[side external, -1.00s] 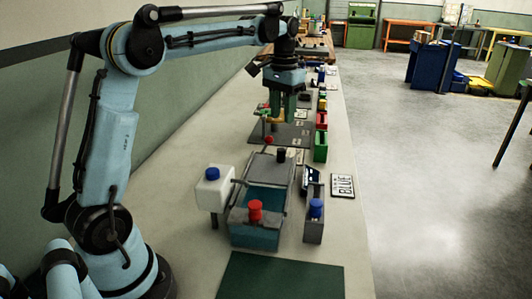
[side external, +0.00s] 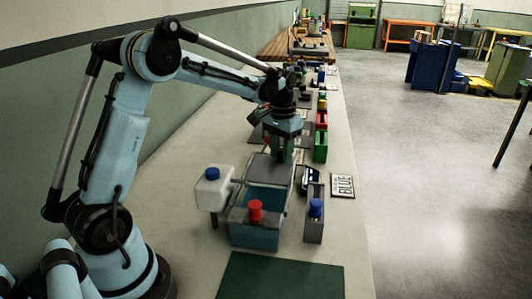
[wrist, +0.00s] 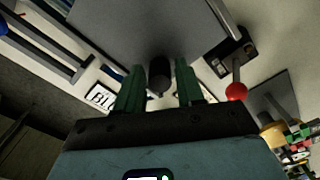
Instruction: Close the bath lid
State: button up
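The bath is a blue-teal open-topped tank (side external: 253,235) on the bench in the side external view. Its grey lid (side external: 262,170) stands raised at the far side of the tank, leaving the opening uncovered. The lid's underside or face fills the top of the wrist view (wrist: 140,25), with a dark knob (wrist: 160,72) on it. My gripper (side external: 281,158) is at the lid's far side. In the wrist view my green fingers (wrist: 159,88) are apart, one on each side of the knob, with visible gaps. The knob is hidden by my gripper in the side view.
A red-capped item (side external: 255,211) is at the bath's near end. A white blue-capped bottle (side external: 213,189) stands to its left, a grey blue-capped holder (side external: 314,218) to its right. A red ball handle (wrist: 236,92) is near my right finger. A green mat (side external: 280,277) lies clear in front.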

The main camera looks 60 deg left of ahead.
aim_at(275, 183)
jog(key=shift+f, duration=0.1)
grip_shut()
jog(key=s+d, duration=0.7)
jog(key=shift+s+d, duration=0.1)
jog(key=shift+d, duration=0.05)
dwell(0.3)
grip_release()
notch_tip(275, 183, up, 12)
dwell(0.8)
